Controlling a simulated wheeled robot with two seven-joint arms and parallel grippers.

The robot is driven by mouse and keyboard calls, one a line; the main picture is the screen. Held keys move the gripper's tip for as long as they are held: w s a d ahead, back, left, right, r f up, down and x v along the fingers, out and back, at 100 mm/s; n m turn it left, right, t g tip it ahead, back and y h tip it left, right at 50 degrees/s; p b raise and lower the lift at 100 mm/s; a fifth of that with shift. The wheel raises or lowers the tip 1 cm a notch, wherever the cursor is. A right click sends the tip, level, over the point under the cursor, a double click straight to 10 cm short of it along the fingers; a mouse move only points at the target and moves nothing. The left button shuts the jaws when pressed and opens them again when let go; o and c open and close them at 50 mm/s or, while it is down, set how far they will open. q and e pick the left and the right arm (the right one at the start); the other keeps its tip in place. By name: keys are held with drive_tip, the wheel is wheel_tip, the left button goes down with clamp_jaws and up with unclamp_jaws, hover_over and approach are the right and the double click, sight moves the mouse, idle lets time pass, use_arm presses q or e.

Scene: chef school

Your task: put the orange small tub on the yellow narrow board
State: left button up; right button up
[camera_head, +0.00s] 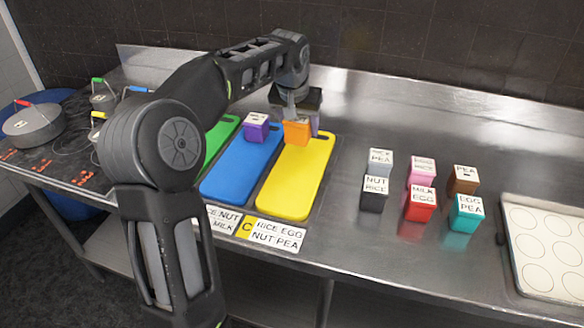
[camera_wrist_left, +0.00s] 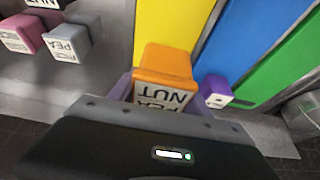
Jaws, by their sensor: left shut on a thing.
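The orange small tub (camera_head: 296,131) is at the far end of the yellow narrow board (camera_head: 297,185). It also shows in the left wrist view (camera_wrist_left: 165,66), with a label reading PEA and NUT. My left gripper (camera_head: 291,108) is shut on the orange tub, seen from above in the head view. The yellow board also shows in the left wrist view (camera_wrist_left: 172,22), right beside and beyond the tub. I cannot tell whether the tub touches the board. The gripper partly hides the tub's top. My right gripper is in neither view.
A purple tub (camera_head: 256,127) sits on the blue board (camera_head: 238,170), left of the yellow one. A green board (camera_head: 219,138) lies further left. Several labelled tubs, including a red one (camera_head: 420,205), stand to the right. Most of the yellow board is bare.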

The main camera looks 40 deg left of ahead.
use_arm(q)
drive_tip(key=shift+a+f+p, duration=0.1)
drive_tip(key=shift+f+p, duration=0.2)
drive_tip(key=shift+f, duration=2.85)
drive_tip(key=shift+f, duration=1.9)
drive_tip(key=shift+f, duration=0.15)
drive_tip(key=o, duration=1.6)
